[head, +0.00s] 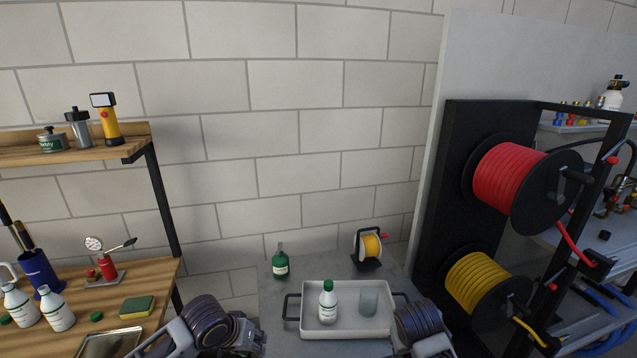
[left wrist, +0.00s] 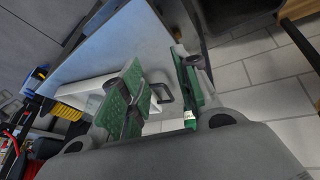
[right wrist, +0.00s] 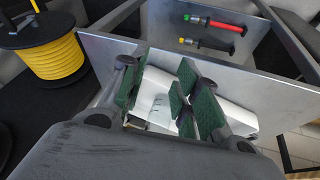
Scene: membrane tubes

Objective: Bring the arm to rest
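My left gripper (left wrist: 160,80) shows in the left wrist view with its green-padded fingers apart and nothing between them. In the head view my left arm's end is at the bottom, left of the grey tray (head: 345,330). A white bottle with a green cap (head: 327,303) and a clear beaker (head: 368,301) stand upright in the tray.
A green bottle (head: 280,262) and a small yellow reel (head: 369,246) stand behind the tray. A rack with a red hose reel (head: 510,180) and a yellow hose reel (head: 478,283) rises at right. A wooden bench (head: 150,275) with bottles and a sponge is at left.

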